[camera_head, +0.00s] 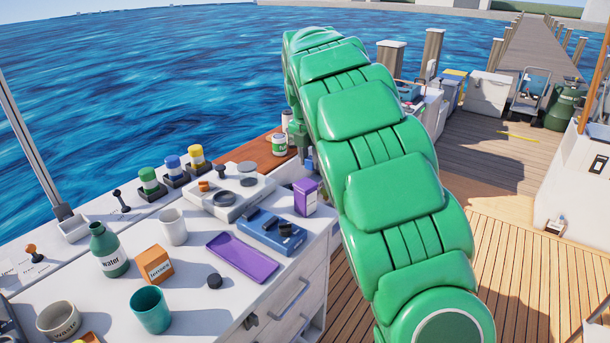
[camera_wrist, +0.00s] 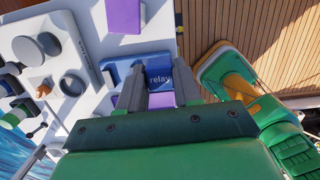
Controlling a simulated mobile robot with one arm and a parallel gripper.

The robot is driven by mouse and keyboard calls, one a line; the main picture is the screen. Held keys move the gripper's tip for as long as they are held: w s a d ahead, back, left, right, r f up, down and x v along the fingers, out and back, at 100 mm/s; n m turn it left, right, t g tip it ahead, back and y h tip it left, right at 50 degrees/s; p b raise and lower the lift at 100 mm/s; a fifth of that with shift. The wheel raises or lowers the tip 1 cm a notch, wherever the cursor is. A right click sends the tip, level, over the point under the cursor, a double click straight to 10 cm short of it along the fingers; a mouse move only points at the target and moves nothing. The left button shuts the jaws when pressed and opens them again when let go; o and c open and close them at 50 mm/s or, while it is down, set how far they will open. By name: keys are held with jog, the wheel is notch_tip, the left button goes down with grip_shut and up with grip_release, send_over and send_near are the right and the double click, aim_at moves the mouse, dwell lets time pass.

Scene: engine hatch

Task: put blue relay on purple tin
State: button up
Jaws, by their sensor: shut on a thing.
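A grey device with round knobs (camera_head: 229,196) stands behind the relay. A white mug (camera_head: 173,227), green bottle (camera_head: 109,250), orange box (camera_head: 155,265), teal cup (camera_head: 151,310) and black knob (camera_head: 214,281) stand to the left. The counter's front edge is close to the relay.

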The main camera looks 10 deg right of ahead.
send_near(306, 183)
jog(key=shift+s+d+f, duration=0.25)
jog(key=shift+s+f, duration=0.25)
jog(key=shift+f, duration=0.15)
jog(key=shift+w+f, duration=0.75)
jog(key=shift+f, duration=1.65)
jog(key=shift+f, duration=0.15)
jog(key=o, duration=1)
jog(key=r, duration=0.8)
jog(key=s+a+r, duration=0.1)
jog(key=r, duration=0.3)
jog(key=shift+r, duration=0.1)
